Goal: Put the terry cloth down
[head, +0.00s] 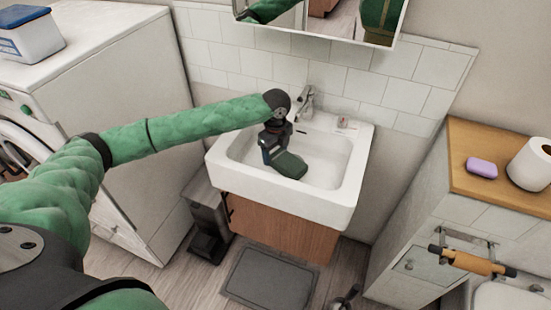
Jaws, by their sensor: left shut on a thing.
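My left arm reaches in from the left to the white sink (331,170). My left gripper (275,149) points down over the basin and is shut on a dark green piece, the terry cloth (290,165). The cloth shows at the gripper's tip, inside the outline of the basin. I cannot tell whether it touches the basin's bottom. The fingertips are partly hidden by the gripper body and the cloth. My right gripper is not in view.
A faucet (307,101) stands at the sink's back rim, with a small item (343,122) to its right. A wooden-topped ledge (513,192) at right holds purple soap (482,168) and a paper roll (533,163). A mirror cabinet hangs above. A bin (206,222) stands left of the sink.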

